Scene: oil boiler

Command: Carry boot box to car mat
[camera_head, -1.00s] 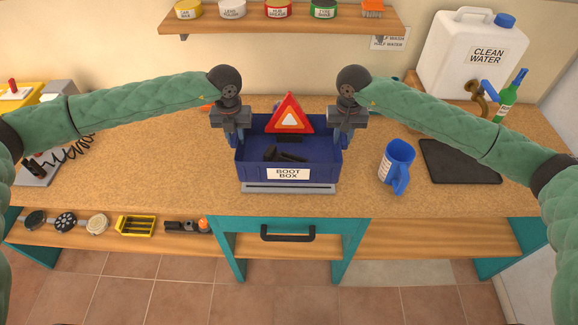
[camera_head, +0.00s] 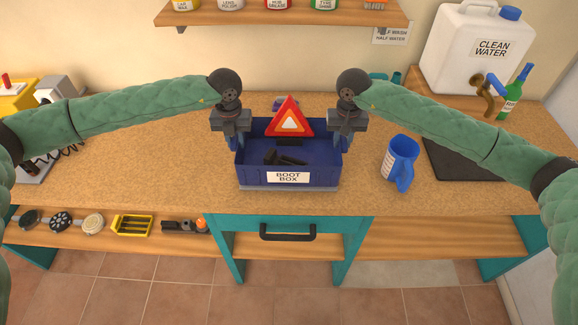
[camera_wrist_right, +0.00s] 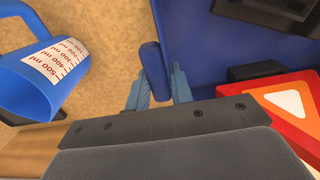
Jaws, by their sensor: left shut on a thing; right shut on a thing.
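The blue boot box (camera_head: 288,178) is in the middle of the workbench in the head view, level, its white label facing me. It holds a red warning triangle (camera_head: 290,118) and dark items (camera_head: 285,158). My left gripper (camera_head: 232,142) is shut on the box's left side. My right gripper (camera_head: 346,142) is shut on its right side; the right wrist view shows a blue handle (camera_wrist_right: 150,62) between the fingers. I cannot tell whether the box is clear of the bench. A flat dark mat (camera_head: 455,165), probably the car mat, lies to the right, partly behind my right arm.
A blue measuring mug (camera_head: 399,163) stands between box and mat; it also shows in the right wrist view (camera_wrist_right: 40,70). A water canister (camera_head: 475,50) and green bottle (camera_head: 513,97) are at the back right. A drawer handle (camera_head: 288,234) is below the bench edge.

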